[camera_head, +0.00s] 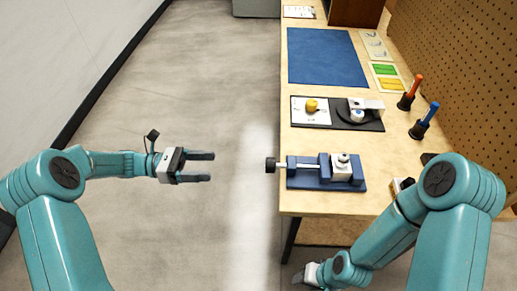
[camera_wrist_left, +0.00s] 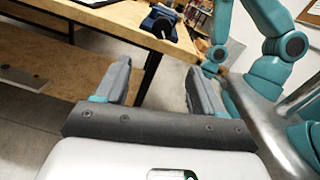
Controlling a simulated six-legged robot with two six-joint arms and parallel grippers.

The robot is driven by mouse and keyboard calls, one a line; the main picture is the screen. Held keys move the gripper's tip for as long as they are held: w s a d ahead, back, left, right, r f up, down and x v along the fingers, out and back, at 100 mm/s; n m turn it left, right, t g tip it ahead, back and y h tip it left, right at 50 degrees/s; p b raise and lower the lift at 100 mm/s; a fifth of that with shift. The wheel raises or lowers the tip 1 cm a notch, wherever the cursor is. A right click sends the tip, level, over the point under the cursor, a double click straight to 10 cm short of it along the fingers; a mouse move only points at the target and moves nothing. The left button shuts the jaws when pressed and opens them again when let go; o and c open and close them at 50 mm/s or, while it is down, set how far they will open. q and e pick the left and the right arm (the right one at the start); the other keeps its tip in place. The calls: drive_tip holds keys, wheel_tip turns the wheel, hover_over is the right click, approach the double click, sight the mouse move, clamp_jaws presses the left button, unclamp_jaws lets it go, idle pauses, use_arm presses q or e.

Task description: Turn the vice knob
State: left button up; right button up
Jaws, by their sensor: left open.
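The blue vice (camera_head: 318,178) sits near the left edge of the wooden bench, with a small metal and white part between its jaws. Its black knob (camera_head: 270,165) is on a metal screw and sticks out past the bench edge to the left. My left gripper (camera_head: 212,167) is open and empty, apart from the knob, to its left and about level with it in the head view. In the left wrist view the open fingers (camera_wrist_left: 155,85) frame the bench leg, and the vice (camera_wrist_left: 165,22) with its dark knob shows beyond. My right gripper (camera_head: 312,275) is low beside the bench, partly hidden.
The bench (camera_head: 305,143) also holds a dark tray (camera_head: 372,124) with a yellow piece, a blue mat (camera_head: 325,58), and red (camera_head: 410,92) and blue (camera_head: 425,120) handled tools. A pegboard stands at the right. The floor left of the bench is clear.

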sight(268, 165)
use_arm(q)
drive_tip(key=d, duration=1.7)
drive_tip(key=shift+w+d+r, duration=0.15)
drive_tip(key=shift+w+r, duration=0.2)
drive_tip(key=c, duration=1)
